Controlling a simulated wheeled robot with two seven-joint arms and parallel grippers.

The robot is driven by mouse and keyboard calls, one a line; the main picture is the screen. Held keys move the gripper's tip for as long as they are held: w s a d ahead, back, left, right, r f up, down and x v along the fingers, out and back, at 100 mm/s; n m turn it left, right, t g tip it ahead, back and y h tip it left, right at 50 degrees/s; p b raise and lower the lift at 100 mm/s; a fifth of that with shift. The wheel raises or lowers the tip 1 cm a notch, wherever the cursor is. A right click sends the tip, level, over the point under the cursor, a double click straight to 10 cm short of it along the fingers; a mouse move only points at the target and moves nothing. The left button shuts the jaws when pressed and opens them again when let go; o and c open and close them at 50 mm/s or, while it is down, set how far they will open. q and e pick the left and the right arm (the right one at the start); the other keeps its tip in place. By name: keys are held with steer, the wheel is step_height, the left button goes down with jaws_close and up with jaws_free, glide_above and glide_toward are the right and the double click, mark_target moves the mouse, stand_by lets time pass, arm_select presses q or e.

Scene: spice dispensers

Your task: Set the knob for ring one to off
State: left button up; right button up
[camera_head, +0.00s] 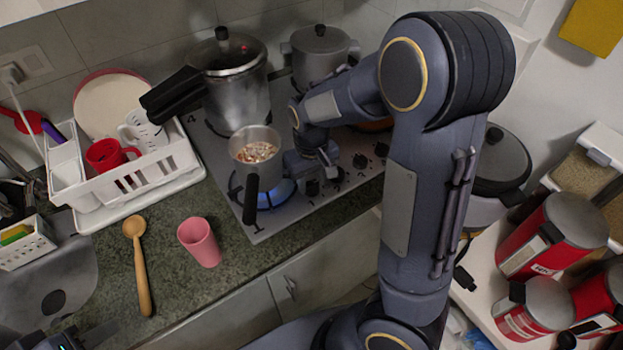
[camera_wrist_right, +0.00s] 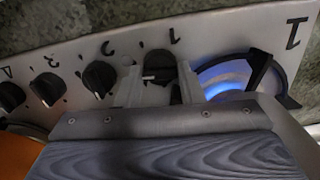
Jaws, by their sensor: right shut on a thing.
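The knob for ring one is black and round under a "1" on the stove's front panel. It shows in the right wrist view (camera_wrist_right: 160,66) and beside my gripper in the head view (camera_head: 312,187). My right gripper (camera_wrist_right: 157,88) has its two fingers on either side of this knob, closed on it. A short pale line on the knob lies roughly sideways in the wrist view. Ring one (camera_wrist_right: 228,75) burns with a blue flame, under a small pot (camera_head: 256,152) of food. Part of my left gripper (camera_head: 72,341) shows at the bottom left edge; its fingers are unclear.
More black knobs (camera_wrist_right: 100,78) stand in a row beside it. A pressure cooker (camera_head: 232,85) and a lidded pot (camera_head: 318,58) are on the stove's back. A pink cup (camera_head: 199,242) and a wooden spoon (camera_head: 138,265) are on the counter, near a white dish rack (camera_head: 150,175).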

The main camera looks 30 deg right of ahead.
mark_target(311, 184)
steer(key=n+b, duration=0.1)
steer(key=n, duration=1.2)
steer(key=shift+n, duration=2.2)
steer(key=o, duration=1)
steer(key=shift+r, duration=0.1)
step_height(311, 184, up, 8)
steer(key=shift+f, duration=0.15)
